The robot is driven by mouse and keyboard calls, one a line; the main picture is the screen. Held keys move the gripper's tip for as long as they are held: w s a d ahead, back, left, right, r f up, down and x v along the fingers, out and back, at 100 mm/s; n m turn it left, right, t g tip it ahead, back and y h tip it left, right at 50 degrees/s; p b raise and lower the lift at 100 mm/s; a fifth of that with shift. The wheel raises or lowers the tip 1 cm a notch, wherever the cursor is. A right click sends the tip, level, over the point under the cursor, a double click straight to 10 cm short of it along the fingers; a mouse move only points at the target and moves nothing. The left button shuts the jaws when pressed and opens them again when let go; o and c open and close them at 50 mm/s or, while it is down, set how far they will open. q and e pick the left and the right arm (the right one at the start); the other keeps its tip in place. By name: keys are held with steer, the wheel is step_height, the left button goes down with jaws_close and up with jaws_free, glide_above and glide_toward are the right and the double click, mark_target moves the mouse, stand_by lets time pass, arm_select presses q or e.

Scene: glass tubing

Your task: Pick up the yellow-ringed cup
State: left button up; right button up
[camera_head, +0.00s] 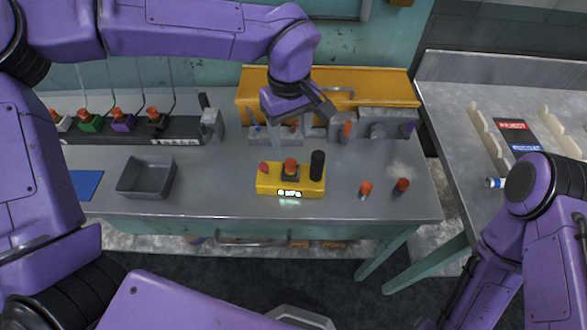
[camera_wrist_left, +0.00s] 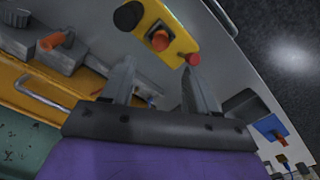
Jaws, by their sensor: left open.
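No cup with a clearly visible yellow ring can be told apart. My right gripper is not in view.
A yellow box (camera_head: 290,180) with a black cylinder and red and orange knobs stands on the bench. A grey bin (camera_head: 147,176) and a blue mat (camera_head: 86,183) lie to the left. Fixtures with an orange piece (camera_head: 347,130) line the orange shelf (camera_head: 390,90). The front right bench is mostly clear.

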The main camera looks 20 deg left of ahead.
mark_target(290, 162)
arm_select(q)
steer(key=shift+s+f, duration=0.2)
steer(key=shift+f, duration=0.3)
steer(key=f, duration=0.2)
steer(key=w+f, duration=0.1)
steer(key=f, duration=0.2)
steer(key=shift+w+d+f+p, duration=0.15)
steer(key=shift+f+p, duration=0.05)
steer(key=shift+p, duration=0.2)
steer(key=f, duration=0.2)
steer(key=s+f+p, duration=0.1)
steer(key=f, duration=0.1)
steer(key=shift+a+f, duration=0.2)
steer(key=shift+f, duration=0.15)
steer(key=shift+w+f, duration=0.15)
jaws_close()
